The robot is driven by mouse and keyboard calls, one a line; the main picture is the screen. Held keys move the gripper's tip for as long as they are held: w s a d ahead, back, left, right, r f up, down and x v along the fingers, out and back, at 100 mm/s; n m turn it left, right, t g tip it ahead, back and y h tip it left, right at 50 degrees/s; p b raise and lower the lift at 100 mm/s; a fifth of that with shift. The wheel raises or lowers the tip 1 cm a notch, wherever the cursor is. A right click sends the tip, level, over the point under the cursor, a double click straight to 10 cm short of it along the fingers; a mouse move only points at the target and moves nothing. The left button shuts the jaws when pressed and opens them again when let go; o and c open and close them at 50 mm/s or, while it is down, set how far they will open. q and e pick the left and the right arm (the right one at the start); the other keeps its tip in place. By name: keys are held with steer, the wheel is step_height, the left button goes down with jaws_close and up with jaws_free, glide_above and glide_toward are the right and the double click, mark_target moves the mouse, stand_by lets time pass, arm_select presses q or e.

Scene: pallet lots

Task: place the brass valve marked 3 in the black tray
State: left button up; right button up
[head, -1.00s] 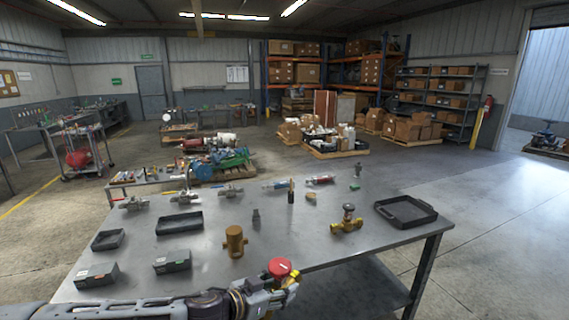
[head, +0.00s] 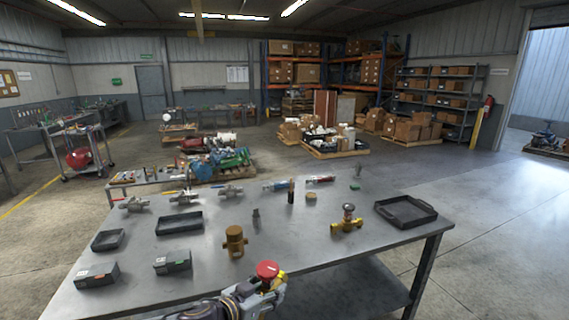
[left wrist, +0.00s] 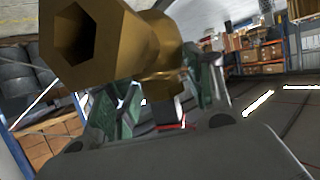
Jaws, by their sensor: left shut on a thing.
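A brass valve with a red round handle (head: 267,270) is held by my left gripper (head: 258,300) at the table's front edge. In the left wrist view the valve's brass hexagonal end (left wrist: 85,38) fills the upper left, between the green-grey fingers (left wrist: 150,110). No number on it can be read. A black tray with raised handles (head: 405,211) lies empty at the table's right end, well away from the held valve. Another brass valve with a dark knob (head: 347,220) stands left of that tray. My right gripper is not in view.
Two smaller dark trays (head: 180,223) and two labelled grey boxes (head: 172,262) occupy the left of the grey table (head: 310,245). A brass cylindrical fitting (head: 235,241) stands mid-table. Several silver valves line the back edge. The front right tabletop is clear.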

arm_select(q)
steer(key=s+a+f+n+t+y, duration=0.2)
steer(key=a+f+n+y, duration=0.3)
steer(key=a+f, duration=0.3)
steer(key=shift+s+a+n+t+y, duration=0.15)
steer(key=shift+a+n+t+y, duration=0.25)
steer(key=shift+a, duration=1.9)
steer(key=shift+s+a+f+n+y, duration=0.3)
steer(key=shift+s+a+f, duration=0.2)
steer(key=shift+a, duration=0.3)
steer(key=shift+s+a+f+n+y, duration=0.15)
steer(key=shift+s+a+f+y, duration=0.2)
steer(key=shift+a+f, duration=0.3)
steer(key=shift+s+a+f+n+y, duration=0.25)
steer(key=shift+s+a+f+y, duration=0.15)
steer(key=shift+a, duration=0.5)
steer(key=shift+f, duration=0.15)
steer(key=shift+s+f, duration=0.25)
steer(key=shift+f, duration=0.65)
steer(key=shift+s+f, duration=0.3)
steer(key=shift+f, duration=0.65)
steer(key=shift+s+f, duration=0.25)
steer(key=shift+f, duration=0.65)
